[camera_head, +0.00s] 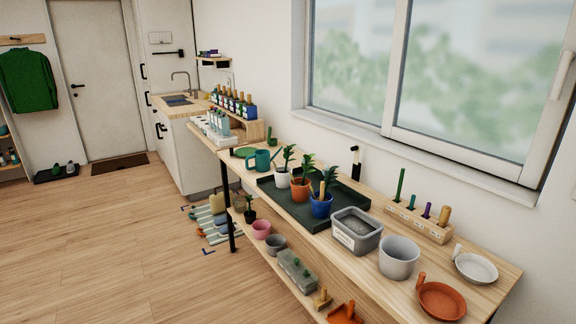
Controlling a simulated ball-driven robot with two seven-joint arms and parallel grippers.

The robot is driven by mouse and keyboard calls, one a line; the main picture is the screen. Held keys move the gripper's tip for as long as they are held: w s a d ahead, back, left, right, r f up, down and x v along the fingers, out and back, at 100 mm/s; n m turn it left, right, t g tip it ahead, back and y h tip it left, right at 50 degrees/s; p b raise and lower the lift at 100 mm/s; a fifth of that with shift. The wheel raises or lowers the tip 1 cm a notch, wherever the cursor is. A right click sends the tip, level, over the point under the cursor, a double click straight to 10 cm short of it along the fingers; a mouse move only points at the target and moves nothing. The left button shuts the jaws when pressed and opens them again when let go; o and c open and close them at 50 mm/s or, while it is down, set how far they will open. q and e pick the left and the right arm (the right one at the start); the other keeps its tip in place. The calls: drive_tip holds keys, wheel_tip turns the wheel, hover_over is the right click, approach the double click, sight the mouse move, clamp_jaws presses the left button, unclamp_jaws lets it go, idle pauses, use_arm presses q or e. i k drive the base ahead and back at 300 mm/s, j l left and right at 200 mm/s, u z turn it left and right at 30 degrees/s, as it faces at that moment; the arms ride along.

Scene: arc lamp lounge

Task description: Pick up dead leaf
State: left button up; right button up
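I cannot make out a dead leaf for certain. Three potted plants stand on a dark green tray (345,197) on the wooden bench: one in a white pot (283,180), one in a terracotta pot (299,190), one in a blue pot (320,208). A thin tan upright piece (322,189) shows at the blue pot's plant; whether it is a leaf or a stick is too small to tell. Neither of my grippers is in view.
On the bench (462,277), a grey labelled bin (356,232), a grey pot (398,258), a terracotta saucer (440,301), a white dish (476,267) and a wooden tool block (418,220) stand to the right. A teal watering can (261,160) stands left. The floor (110,240) at left is clear.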

sight(283, 178)
drive_tip(key=i+j+z, duration=0.2)
drive_tip(key=z, duration=0.25)
drive_tip(key=i+j+z, duration=0.3)
drive_tip(key=z, duration=0.15)
